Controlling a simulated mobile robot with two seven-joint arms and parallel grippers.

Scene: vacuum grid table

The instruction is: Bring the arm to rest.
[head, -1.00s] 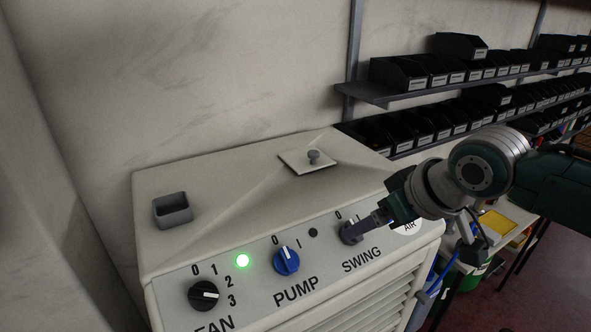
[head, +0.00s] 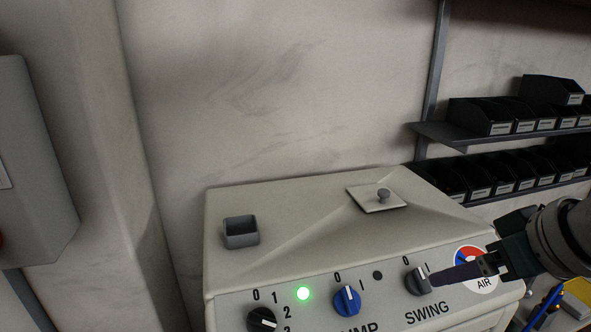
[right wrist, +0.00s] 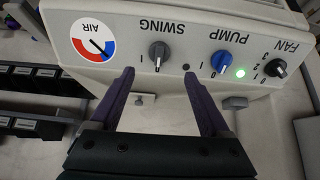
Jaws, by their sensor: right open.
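The SWING knob (head: 418,281) is dark grey and sits at the right of the sloped panel. I cannot tell whether any finger touches the panel. My left gripper is not in view.
The panel also has a blue PUMP knob (head: 347,300), a black FAN knob (head: 262,320), a lit green lamp (head: 303,293) and an AIR gauge (head: 480,262). The cooler's top carries a small grey box (head: 241,233). Shelves with black bins (head: 485,115) stand behind, right.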

